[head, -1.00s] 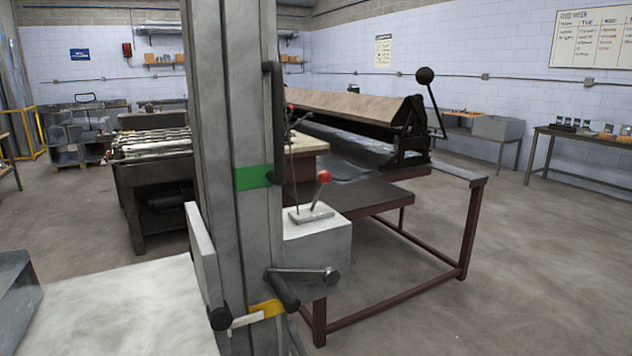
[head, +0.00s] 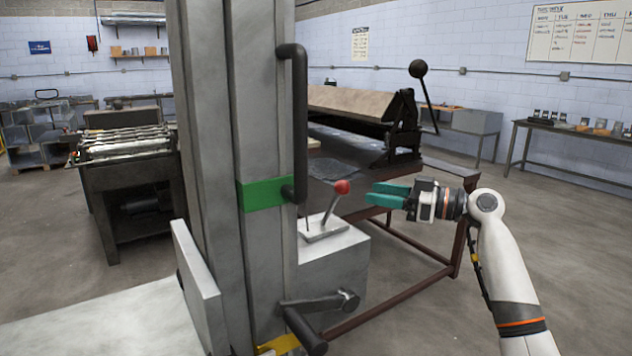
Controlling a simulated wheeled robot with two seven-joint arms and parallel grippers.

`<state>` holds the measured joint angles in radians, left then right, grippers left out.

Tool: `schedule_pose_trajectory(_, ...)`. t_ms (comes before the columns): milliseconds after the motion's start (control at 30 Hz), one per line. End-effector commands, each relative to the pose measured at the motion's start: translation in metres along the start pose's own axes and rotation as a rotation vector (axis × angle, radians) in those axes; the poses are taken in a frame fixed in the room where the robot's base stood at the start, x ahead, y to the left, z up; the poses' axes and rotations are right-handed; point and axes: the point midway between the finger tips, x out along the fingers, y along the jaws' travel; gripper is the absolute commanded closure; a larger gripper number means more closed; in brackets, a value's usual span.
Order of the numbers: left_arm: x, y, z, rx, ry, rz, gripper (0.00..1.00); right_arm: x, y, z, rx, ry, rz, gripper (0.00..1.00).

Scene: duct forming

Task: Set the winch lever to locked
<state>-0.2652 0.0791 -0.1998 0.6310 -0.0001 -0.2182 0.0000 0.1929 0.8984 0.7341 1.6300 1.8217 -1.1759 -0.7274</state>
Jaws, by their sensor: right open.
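The winch lever (head: 333,206) is a thin grey stick with a red ball knob (head: 342,187). It rises from a slotted plate (head: 324,230) on top of a grey winch box (head: 336,262) and tilts to the right. No lock marking can be read on the plate. My right gripper (head: 369,196) is open and empty, with teal fingers pointing left. In the picture its fingertips sit just right of the red knob, apart from it. My left gripper is not in view.
A grey mast (head: 215,120) with a green band (head: 265,194) and a black handle (head: 299,120) stands left of the lever. A folding brake bench (head: 400,135) stands behind my right gripper.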

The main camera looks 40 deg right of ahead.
Motion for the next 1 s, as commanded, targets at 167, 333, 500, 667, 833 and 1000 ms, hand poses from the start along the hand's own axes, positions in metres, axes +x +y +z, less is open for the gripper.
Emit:
schedule_pose_trajectory(167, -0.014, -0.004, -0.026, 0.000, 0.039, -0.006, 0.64, 0.021, 0.000, 0.004, 0.002, -0.001, 0.003, 0.48)
schedule_pose_trajectory(333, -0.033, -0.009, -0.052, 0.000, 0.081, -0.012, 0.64, 0.055, 0.000, 0.005, 0.003, 0.000, 0.002, 0.48)
schedule_pose_trajectory(500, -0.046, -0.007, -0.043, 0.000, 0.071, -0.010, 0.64, 0.088, 0.001, 0.004, 0.004, 0.001, 0.002, 0.48)
schedule_pose_trajectory(667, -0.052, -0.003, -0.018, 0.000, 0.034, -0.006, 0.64, 0.109, 0.000, 0.002, 0.006, 0.000, 0.001, 0.48)
schedule_pose_trajectory(833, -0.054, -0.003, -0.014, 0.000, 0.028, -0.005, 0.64, 0.117, 0.000, -0.001, 0.003, 0.003, 0.000, 0.48)
schedule_pose_trajectory(1000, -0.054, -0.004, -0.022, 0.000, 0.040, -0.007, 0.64, 0.118, 0.001, -0.002, 0.003, 0.003, 0.000, 0.48)
